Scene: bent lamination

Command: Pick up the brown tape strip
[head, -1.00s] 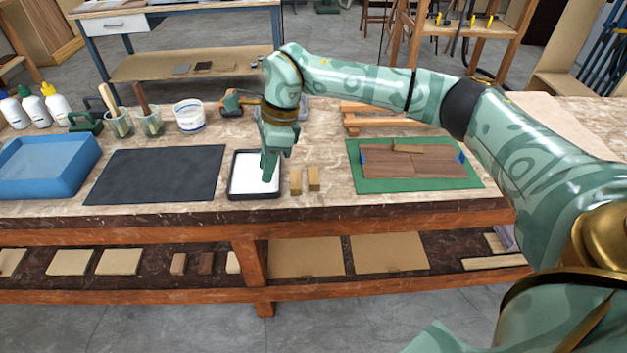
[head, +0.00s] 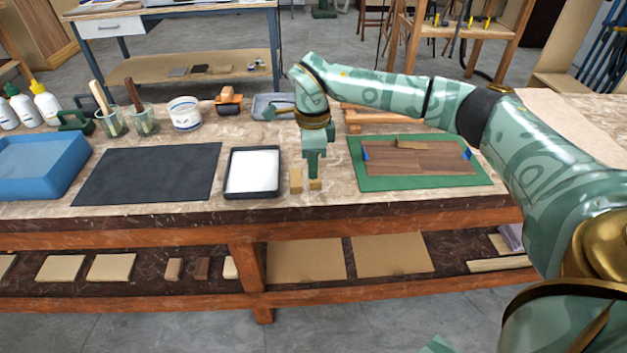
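Two small tan-brown pieces stand side by side near the front of the bench: the left one (head: 295,182) is in full view, and the right one (head: 315,185) is partly hidden by my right gripper. My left gripper is not in view.
A black tray with a white inside (head: 232,188) is just left of the tan pieces. A green mat (head: 375,184) with blue bits is under the wood panel. A dark mat (head: 130,175), blue bin (head: 30,180), cups and bottles are farther left. The bench's front edge is close.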

